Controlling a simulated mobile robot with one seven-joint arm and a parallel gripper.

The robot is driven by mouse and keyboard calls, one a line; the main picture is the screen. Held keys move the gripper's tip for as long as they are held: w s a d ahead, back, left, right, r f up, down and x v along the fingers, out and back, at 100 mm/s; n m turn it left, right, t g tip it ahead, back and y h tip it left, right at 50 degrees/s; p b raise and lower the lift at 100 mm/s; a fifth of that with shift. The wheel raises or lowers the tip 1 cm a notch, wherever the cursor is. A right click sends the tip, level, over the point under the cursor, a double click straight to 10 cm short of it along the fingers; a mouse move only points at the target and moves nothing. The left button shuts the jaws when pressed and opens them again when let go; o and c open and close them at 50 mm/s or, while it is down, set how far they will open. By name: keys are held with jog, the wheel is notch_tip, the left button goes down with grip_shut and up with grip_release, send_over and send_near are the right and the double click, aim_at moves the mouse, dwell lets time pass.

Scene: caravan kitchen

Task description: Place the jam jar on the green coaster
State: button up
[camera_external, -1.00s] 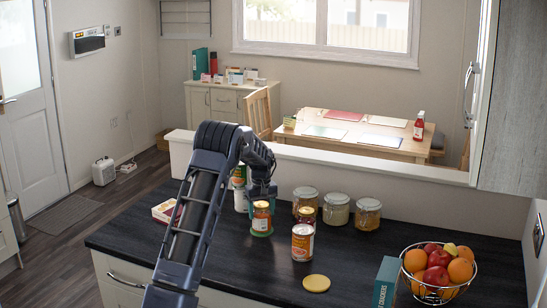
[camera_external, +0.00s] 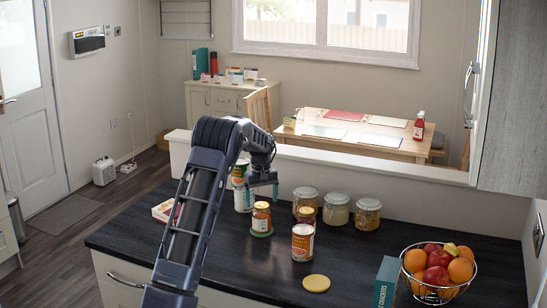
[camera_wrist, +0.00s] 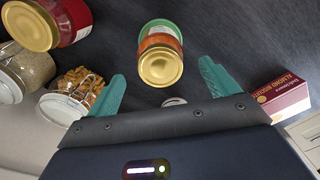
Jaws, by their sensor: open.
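A jar with orange contents and a gold lid (camera_external: 261,217) stands upright on the green coaster (camera_external: 262,235). The coaster's rim shows around its base. In the wrist view the jar's gold lid (camera_wrist: 160,66) lies between and beyond my fingers, with the green coaster (camera_wrist: 158,24) behind it. My gripper (camera_external: 263,191) is open and empty above the jar, apart from it. A second gold-lidded jar, dark red (camera_external: 306,214), stands to the right, partly hidden behind a tin. I cannot read either jar's label.
Clip-top glass jars (camera_external: 337,209) stand along the low wall. A tin (camera_external: 302,243) and a yellow disc (camera_external: 316,283) are right of the coaster. Tins (camera_external: 240,178) stand behind my gripper; a biscuit box (camera_wrist: 281,95) is left on the counter. A fruit basket (camera_external: 438,272) is far right.

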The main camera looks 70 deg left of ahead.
notch_tip(320, 180, up, 6)
jog(key=shift+r, duration=0.25)
jog(key=w+d+r+m+t, duration=0.1)
jog(key=d+r+m, duration=0.1)
jog(key=d+r, duration=0.5)
jog(key=w+d+r+m, duration=0.2)
jog(key=d+r, duration=0.2)
jog(key=d, duration=0.8)
jog(key=s+d+r+m+t, duration=0.1)
jog(key=s+d+r+m, duration=0.15)
jog(key=d, duration=0.75)
jog(key=s+d+r+m, duration=0.2)
jog(key=s+d+r, duration=0.1)
jog(key=d, duration=0.8)
jog(key=s+d+m+t, duration=0.1)
jog(key=s+d+m, duration=0.1)
jog(key=s+d, duration=0.45)
jog(key=s+d+m, duration=0.2)
jog(key=s+d, duration=0.2)
jog(key=d, duration=0.5)
jog(key=s+d+f+m, duration=0.2)
jog(key=s+d+f, duration=0.1)
jog(key=s+d, duration=0.2)
jog(key=s+d+f+m+t, duration=0.1)
jog(key=s+d+f+m, duration=0.2)
jog(key=s, duration=0.6)
jog(key=d, duration=0.2)
jog(key=shift+d+f+t, duration=0.2)
jog(key=shift+d+t, duration=0.1)
